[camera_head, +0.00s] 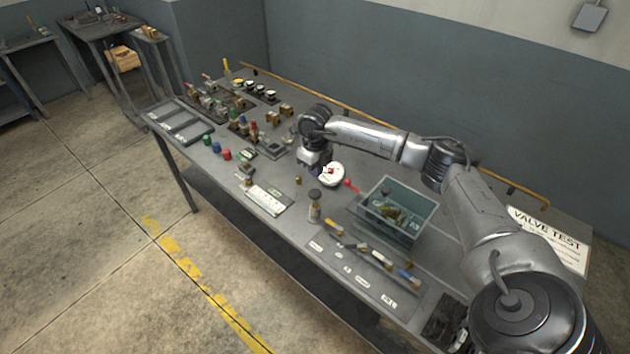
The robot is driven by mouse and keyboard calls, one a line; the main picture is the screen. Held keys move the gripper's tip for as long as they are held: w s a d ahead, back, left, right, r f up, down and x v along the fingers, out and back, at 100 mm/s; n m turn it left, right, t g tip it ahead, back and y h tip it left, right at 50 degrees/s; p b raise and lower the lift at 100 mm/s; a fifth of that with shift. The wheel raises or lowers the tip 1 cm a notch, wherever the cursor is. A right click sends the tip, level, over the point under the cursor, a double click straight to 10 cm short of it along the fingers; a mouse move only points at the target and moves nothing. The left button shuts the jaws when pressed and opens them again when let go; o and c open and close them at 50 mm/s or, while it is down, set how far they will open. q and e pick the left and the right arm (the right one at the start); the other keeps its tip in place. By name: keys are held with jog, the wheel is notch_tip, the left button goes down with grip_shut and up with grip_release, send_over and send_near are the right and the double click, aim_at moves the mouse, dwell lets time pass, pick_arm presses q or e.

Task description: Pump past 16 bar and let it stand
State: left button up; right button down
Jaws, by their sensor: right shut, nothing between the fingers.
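A round white dial (331,180) with a red mark at its centre sits on the bench; its reading is too small to tell. A red-ended handle (349,184) sticks out just right of it, near the clear-walled water tank (431,221), which has brassy parts inside. My right gripper (316,171) is shut and empty, pointing down just left of the dial. The dial's edge is close to its fingers; I cannot tell whether they touch. My left gripper is not in view.
A brown bottle (314,207) stands in front of the dial. Hand tools (356,246) lie along the front edge. Coloured caps (226,154) and valve parts (238,123) fill the left part. A VALVE TEST sign (549,237) is at the right. My right arm spans the bench's back.

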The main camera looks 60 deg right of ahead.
jog(key=shift+r, duration=1.75)
